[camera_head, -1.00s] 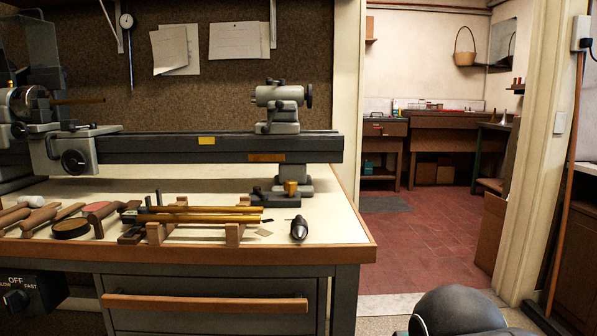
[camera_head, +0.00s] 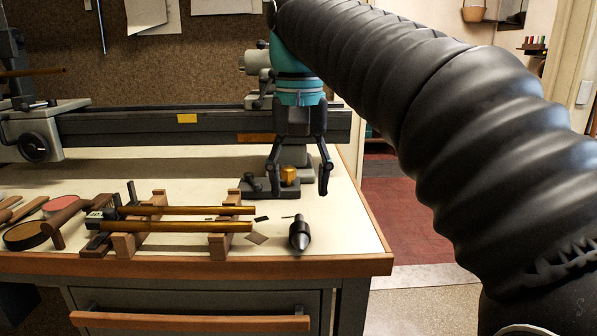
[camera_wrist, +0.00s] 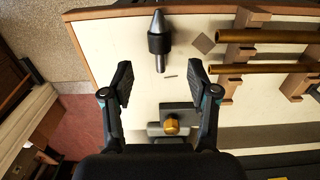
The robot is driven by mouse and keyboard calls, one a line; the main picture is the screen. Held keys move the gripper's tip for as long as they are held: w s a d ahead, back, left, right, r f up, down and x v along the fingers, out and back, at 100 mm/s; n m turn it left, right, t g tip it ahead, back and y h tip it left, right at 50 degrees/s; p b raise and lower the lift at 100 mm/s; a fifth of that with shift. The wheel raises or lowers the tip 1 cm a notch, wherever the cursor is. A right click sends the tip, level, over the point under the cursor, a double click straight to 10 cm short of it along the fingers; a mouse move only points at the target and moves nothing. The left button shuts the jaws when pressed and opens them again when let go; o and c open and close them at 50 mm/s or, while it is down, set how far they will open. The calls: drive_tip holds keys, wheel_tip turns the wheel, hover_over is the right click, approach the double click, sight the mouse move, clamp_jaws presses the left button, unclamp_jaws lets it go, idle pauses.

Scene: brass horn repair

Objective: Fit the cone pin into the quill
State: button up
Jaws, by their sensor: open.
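The dark cone pin (camera_head: 300,234) lies on the pale bench top near the front edge, its pointed end toward the front. In the wrist view the cone pin (camera_wrist: 159,42) lies ahead of the fingertips, its thin shank toward my gripper. My gripper (camera_head: 298,182) is open and empty, pointing down above the bench behind the pin. In the wrist view the space between the fingers (camera_wrist: 160,86) is clear. The tailstock (camera_head: 257,62) sits on the lathe bed, partly hidden by my arm. Its quill end (camera_head: 242,62) faces left; its bore cannot be seen.
A dark block with a brass knob (camera_head: 289,174) stands below my gripper. Wooden racks (camera_head: 222,243) hold brass rods (camera_head: 180,226) left of the pin. Small flat pieces (camera_head: 257,239) lie beside it. The lathe bed (camera_head: 200,131) runs behind. Mallets (camera_head: 65,220) lie far left.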

sight(299, 225)
drive_tip(key=shift+f, duration=0.7)
drive_tip(key=shift+f+b, duration=2.3)
drive_tip(key=shift+f, duration=1.35)
clamp_jaws()
drive_tip(key=shift+r, duration=0.1)
drive_tip(key=shift+r+p, duration=2.35)
drive_tip(key=shift+r, duration=0.35)
